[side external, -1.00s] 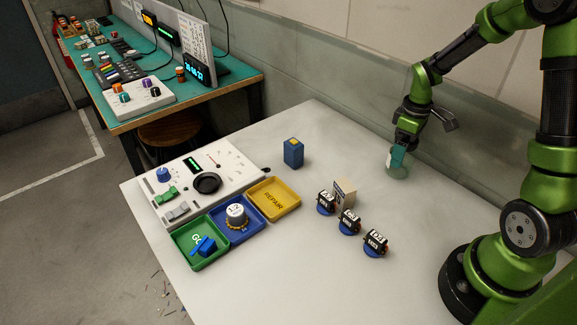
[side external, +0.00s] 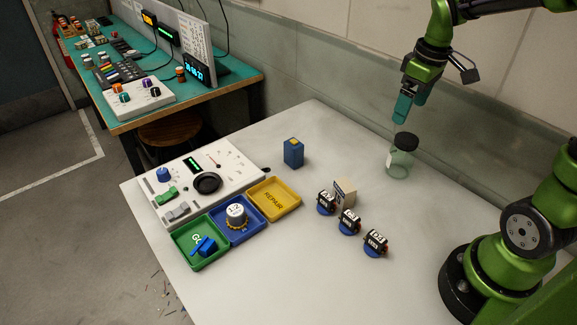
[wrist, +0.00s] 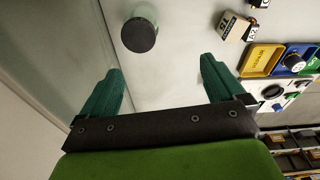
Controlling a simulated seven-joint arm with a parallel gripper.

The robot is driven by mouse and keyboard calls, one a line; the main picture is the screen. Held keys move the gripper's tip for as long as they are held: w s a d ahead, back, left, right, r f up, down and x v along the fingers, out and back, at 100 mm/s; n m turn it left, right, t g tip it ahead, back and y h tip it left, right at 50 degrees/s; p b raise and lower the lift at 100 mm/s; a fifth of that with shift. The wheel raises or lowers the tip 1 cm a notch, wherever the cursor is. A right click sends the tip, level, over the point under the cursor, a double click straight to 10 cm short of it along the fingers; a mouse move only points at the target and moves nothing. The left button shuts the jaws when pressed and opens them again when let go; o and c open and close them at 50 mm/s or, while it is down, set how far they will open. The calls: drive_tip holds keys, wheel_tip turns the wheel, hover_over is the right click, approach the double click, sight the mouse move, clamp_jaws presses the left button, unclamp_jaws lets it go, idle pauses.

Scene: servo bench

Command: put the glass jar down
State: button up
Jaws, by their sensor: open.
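The glass jar (side external: 400,163) stands upright on the pale table near its back edge, with a black lid and a pale label on its side. The wrist view shows its dark lid (wrist: 139,35) from above, ahead of the fingers. My gripper (side external: 411,108) is open and empty, above the jar and apart from it. In the wrist view its two teal fingers (wrist: 162,85) are spread wide with nothing between them.
Several small black servos (side external: 349,222) on blue bases stand by a tan box (side external: 344,192). A blue box (side external: 293,153), a yellow tray (side external: 274,200), a blue tray (side external: 255,230), a green tray (side external: 190,262) and a white tester panel (side external: 228,170) lie left. Glass runs behind the jar.

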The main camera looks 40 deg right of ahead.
drive_tip(key=s+a+r+m+t+y, duration=0.1)
drive_tip(key=s+a+r+m+t, duration=0.1)
drive_tip(key=a, duration=0.5)
drive_tip(key=s+a+r+m+t+y, duration=0.1)
drive_tip(key=s+a+r+m+t, duration=0.1)
drive_tip(key=s+a, duration=0.4)
drive_tip(key=shift+a+r+m+t, duration=0.35)
drive_tip(key=shift+a+m+t, duration=0.35)
drive_tip(key=shift+a+t, duration=0.3)
